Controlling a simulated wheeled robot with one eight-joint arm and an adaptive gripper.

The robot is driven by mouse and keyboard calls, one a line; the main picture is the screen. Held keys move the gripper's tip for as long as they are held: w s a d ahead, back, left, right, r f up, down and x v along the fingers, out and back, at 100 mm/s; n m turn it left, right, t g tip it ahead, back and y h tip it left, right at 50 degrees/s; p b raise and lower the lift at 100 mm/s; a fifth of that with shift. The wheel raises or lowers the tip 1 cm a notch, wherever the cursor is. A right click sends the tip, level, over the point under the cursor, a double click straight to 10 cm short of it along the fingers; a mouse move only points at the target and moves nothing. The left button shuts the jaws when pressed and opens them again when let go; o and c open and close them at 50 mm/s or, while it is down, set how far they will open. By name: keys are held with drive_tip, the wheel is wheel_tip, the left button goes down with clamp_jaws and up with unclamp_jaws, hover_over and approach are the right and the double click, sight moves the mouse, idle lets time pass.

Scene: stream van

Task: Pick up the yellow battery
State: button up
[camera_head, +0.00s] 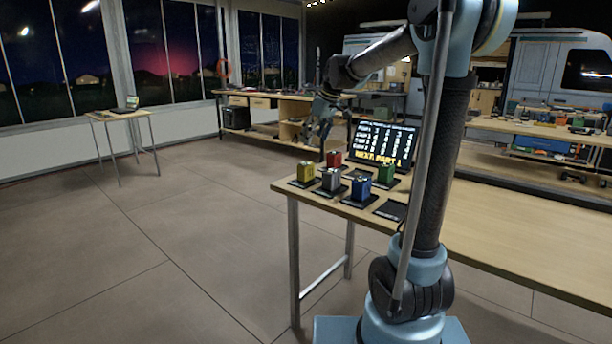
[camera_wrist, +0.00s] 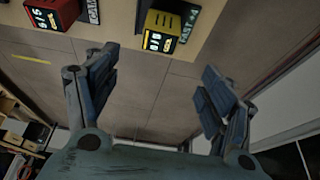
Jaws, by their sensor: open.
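The yellow battery (camera_head: 305,171) is a small block standing on a black pad at the left corner of the wooden table (camera_head: 480,220). In the wrist view the yellow battery (camera_wrist: 163,32) shows near the top middle, beyond the fingers and not between them. My gripper (camera_wrist: 158,78) is open and empty, its two fingers spread wide. In the head view my gripper (camera_head: 323,135) hangs over the far side of the table corner, behind the batteries and apart from the yellow one.
Close by on black pads stand a red battery (camera_head: 334,158), a silver one (camera_head: 331,179), a blue one (camera_head: 361,187) and a green one (camera_head: 386,172). A dark text screen (camera_head: 383,142) stands behind them. One black pad (camera_head: 391,210) is empty. Floor left of the table is clear.

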hover_over(306, 164)
drive_tip(key=s+d, duration=0.1)
wheel_tip(306, 164, down, 6)
drive_tip(key=shift+f, duration=0.25)
drive_tip(key=shift+d+x, duration=0.15)
drive_tip(key=shift+x, duration=1.4)
drive_tip(key=shift+d+x, duration=0.15)
drive_tip(key=shift+x, duration=1.45)
drive_tip(key=shift+f, duration=0.1)
drive_tip(key=c, duration=1.4)
